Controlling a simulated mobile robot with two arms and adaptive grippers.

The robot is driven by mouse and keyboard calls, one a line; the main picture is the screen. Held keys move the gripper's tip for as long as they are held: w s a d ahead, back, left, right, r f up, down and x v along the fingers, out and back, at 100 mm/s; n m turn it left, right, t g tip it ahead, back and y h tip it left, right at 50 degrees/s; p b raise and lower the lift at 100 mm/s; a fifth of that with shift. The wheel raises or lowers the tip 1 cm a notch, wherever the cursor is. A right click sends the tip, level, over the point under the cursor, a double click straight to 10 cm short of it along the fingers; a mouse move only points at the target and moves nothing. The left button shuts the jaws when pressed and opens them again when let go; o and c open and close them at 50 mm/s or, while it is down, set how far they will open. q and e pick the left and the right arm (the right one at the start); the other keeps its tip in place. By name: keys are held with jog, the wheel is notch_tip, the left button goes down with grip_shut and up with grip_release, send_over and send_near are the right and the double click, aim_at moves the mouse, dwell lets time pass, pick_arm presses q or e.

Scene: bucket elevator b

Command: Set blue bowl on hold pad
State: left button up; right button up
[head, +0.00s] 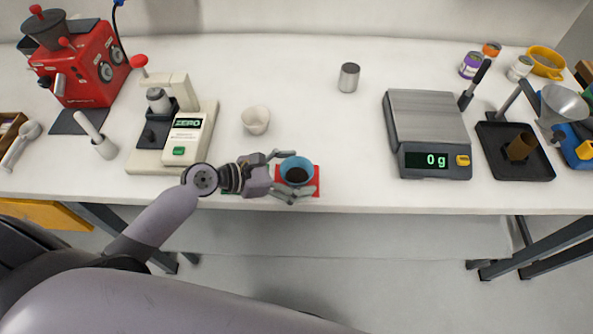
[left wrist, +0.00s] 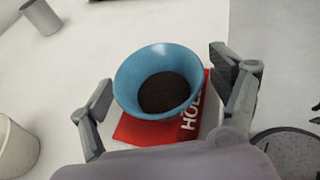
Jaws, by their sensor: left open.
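The blue bowl (head: 296,171) holds dark brown contents and stands upright on the red hold pad (head: 311,190) near the table's front edge. In the left wrist view the bowl (left wrist: 158,80) sits over the red pad (left wrist: 140,130), which carries white lettering partly hidden by the bowl. My left gripper (head: 289,172) is open, its fingers on either side of the bowl. In the left wrist view its fingers (left wrist: 165,95) show gaps to the bowl on both sides. My right gripper is not in view.
A white cup (head: 255,120) stands behind the gripper, and a metal cylinder (head: 349,77) farther back. A cream machine (head: 172,130) reading ZERO is left, beside a red machine (head: 85,65). A scale (head: 428,130) reading 0 g is right. The table between pad and scale is clear.

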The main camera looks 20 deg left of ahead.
pick_arm(q)
jog(key=shift+r, duration=0.2)
jog(key=b+v, duration=0.1)
jog(key=v, duration=0.9)
jog(key=shift+s+a+b, duration=0.3)
jog(key=shift+s+a+r, duration=0.3)
jog(key=shift+a+r, duration=0.05)
jog(key=shift+a, duration=0.05)
